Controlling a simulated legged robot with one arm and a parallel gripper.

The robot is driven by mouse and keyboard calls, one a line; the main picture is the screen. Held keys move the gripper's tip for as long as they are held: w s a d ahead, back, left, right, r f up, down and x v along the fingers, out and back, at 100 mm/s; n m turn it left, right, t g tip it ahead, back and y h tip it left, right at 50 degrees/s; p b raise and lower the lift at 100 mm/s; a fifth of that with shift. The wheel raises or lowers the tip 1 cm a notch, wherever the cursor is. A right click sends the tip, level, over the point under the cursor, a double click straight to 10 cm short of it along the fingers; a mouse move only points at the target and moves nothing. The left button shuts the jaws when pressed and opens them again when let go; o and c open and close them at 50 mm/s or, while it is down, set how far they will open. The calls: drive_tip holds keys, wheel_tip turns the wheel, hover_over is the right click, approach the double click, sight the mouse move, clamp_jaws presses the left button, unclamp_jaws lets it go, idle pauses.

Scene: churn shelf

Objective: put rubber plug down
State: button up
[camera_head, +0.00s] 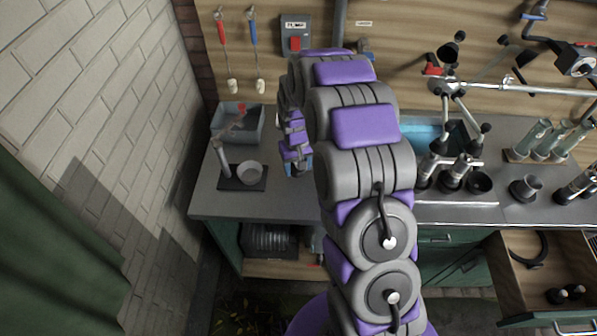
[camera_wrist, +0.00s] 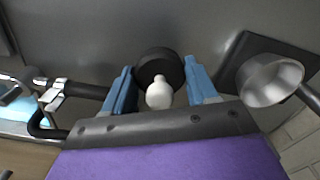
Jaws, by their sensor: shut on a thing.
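The rubber plug (camera_wrist: 157,68), a black round disc with a white rounded knob, shows between the two blue fingers of my gripper (camera_wrist: 160,88) in the wrist view. The fingers are shut on it. The grey metal worktop (camera_wrist: 95,30) is behind the plug, and I cannot tell whether the plug touches it. In the head view my gripper (camera_head: 292,160) is over the worktop, left of the arm, and the plug is hidden there.
A metal cup (camera_head: 250,172) on a dark base stands close left of my gripper. A grey bin (camera_head: 239,122) is behind it. A sink with blue water (camera_head: 428,134) lies right of the arm, beside clamps and dark cups. An open drawer (camera_head: 519,279) juts out at lower right.

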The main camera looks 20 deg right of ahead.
drive_tip(key=shift+w+a, duration=0.15)
drive_tip(key=shift+a, duration=0.25)
drive_tip(key=shift+a+f, duration=0.15)
drive_tip(key=shift+f, duration=0.1)
drive_tip(key=f, duration=0.1)
drive_tip(key=d+f, duration=0.1)
drive_tip(key=f+b, duration=0.1)
drive_tip(key=shift+d, duration=0.65)
drive_tip(key=shift+a, duration=0.1)
